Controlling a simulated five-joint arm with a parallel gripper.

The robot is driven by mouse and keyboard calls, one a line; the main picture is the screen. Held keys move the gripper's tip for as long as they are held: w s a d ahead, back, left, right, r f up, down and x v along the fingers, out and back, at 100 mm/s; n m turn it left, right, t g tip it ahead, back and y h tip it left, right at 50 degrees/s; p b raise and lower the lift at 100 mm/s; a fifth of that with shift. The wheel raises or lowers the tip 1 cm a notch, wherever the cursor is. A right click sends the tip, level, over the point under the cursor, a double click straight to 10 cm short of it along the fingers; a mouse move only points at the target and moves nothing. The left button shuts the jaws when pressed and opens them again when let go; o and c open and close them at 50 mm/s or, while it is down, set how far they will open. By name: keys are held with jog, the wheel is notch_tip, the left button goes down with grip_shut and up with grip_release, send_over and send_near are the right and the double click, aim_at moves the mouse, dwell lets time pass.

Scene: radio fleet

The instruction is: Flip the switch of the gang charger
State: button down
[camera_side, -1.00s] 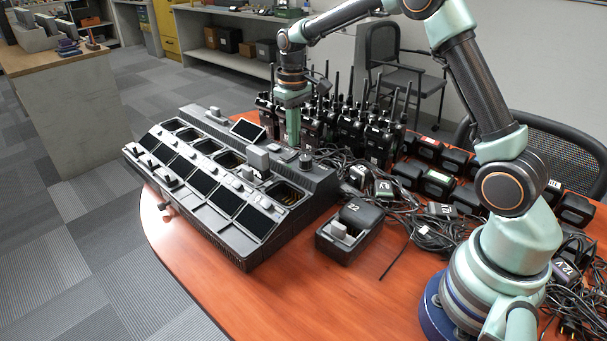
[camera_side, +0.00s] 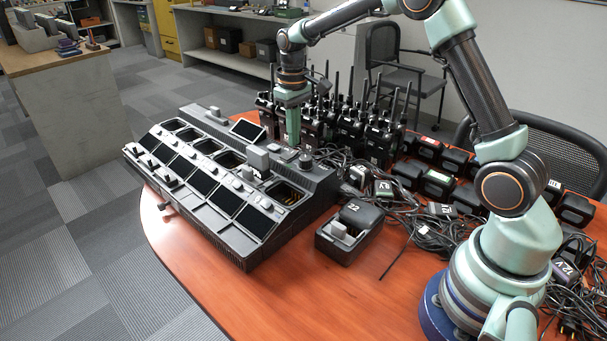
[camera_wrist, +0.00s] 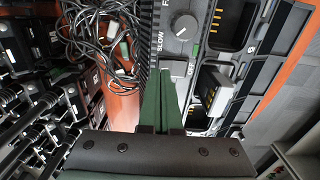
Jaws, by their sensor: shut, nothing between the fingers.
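The gang charger (camera_side: 320,188) is a long dark grey unit with rows of bays on the wooden table. My gripper (camera_side: 292,144) is shut and empty, pointing down at the charger's back edge, near its round knob. In the wrist view, the closed green fingers (camera_wrist: 166,74) reach to a small grey plate (camera_wrist: 176,66) below the knob (camera_wrist: 185,24) and the word SLOW. This plate is probably the switch area. The fingertips cover part of it, so the switch position and any contact cannot be told.
A small single charger (camera_side: 345,243) marked 22 stands right of the gang charger. Several upright radios (camera_side: 350,135) crowd close behind my gripper. Tangled black cables (camera_wrist: 95,35) lie beside the charger. The table front (camera_side: 290,290) is clear.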

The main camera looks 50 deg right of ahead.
aim_at(294, 151)
jog(key=shift+f, duration=0.95)
dwell(1.0)
jog(key=shift+r, duration=3.55)
jog(key=s+a+r+t, duration=0.35)
jog(key=s+r, duration=0.45)
jog(key=s, duration=0.3)
jog(key=s+a+f+t, duration=0.2)
jog(key=s+a, duration=0.1)
jog(key=s, duration=0.6)
jog(key=shift+a, duration=0.15)
